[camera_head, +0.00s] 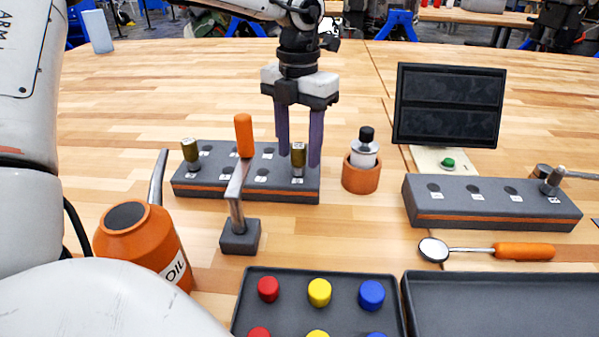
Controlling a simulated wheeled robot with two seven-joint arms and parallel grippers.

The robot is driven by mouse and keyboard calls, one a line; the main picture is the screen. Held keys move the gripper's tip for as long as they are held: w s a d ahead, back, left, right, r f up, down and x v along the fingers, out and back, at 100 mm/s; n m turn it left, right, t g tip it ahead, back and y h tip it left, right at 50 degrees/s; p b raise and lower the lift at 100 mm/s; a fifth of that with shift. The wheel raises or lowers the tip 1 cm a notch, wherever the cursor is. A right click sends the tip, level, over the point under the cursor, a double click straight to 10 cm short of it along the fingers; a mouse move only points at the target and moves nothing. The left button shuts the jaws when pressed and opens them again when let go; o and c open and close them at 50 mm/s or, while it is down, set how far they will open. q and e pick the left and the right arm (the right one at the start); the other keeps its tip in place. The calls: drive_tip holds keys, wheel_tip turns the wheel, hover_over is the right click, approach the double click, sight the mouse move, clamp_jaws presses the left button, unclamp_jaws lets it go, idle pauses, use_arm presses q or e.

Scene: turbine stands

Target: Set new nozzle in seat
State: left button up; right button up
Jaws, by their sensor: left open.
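A grey block (247,187) with several labelled holes stands left of centre. One olive-brass nozzle (190,154) stands upright at its far left. Another olive-brass nozzle (298,161) stands upright near its right end. Gaps show between nozzle and fingers, and I see no contact. A second grey block (490,206) with an orange stripe and labelled holes stands at the right. My right gripper is not in view.
An orange-handled tool (243,136) stands upright in a small block (240,238). An orange oil can (145,243), a bottle in an orange cup (361,177), a dark screen (449,105) and an inspection mirror (485,250) stand or lie around. A tray (340,275) holds coloured caps.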

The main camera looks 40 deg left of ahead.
use_arm(q)
drive_tip(key=shift+f, duration=0.3)
drive_tip(key=shift+b, duration=0.3)
idle(0.3)
clamp_jaws()
